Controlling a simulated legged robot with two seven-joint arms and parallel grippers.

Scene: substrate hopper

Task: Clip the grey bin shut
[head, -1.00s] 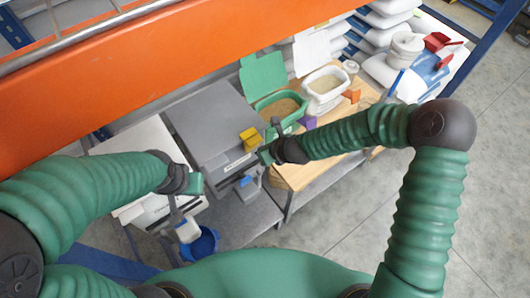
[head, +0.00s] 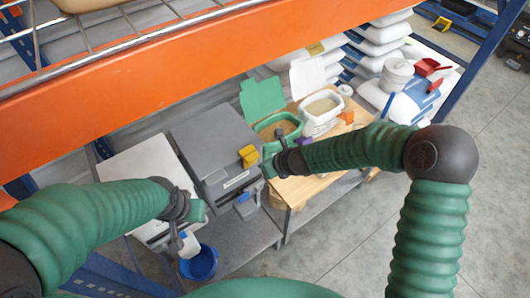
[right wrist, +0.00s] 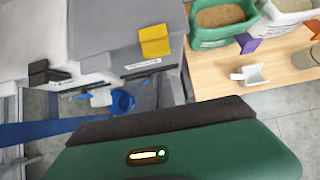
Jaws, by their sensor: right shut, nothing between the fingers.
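The grey bin (head: 205,135) stands on a low grey shelf, its lid lying down over it. A yellow clip (head: 248,156) sits at the lid's front edge, beside a white label; it also shows in the right wrist view (right wrist: 154,40). I cannot tell whether the clip is fastened. My green right hand fills the bottom of the right wrist view.
The white bin (head: 140,170) with a black clip (right wrist: 48,74) stands left of the grey bin. A blue bucket (head: 200,262) is below. Right, a wooden table (head: 300,188) bears open green (head: 262,128) and white (head: 310,122) tubs. An orange beam (head: 200,65) crosses above.

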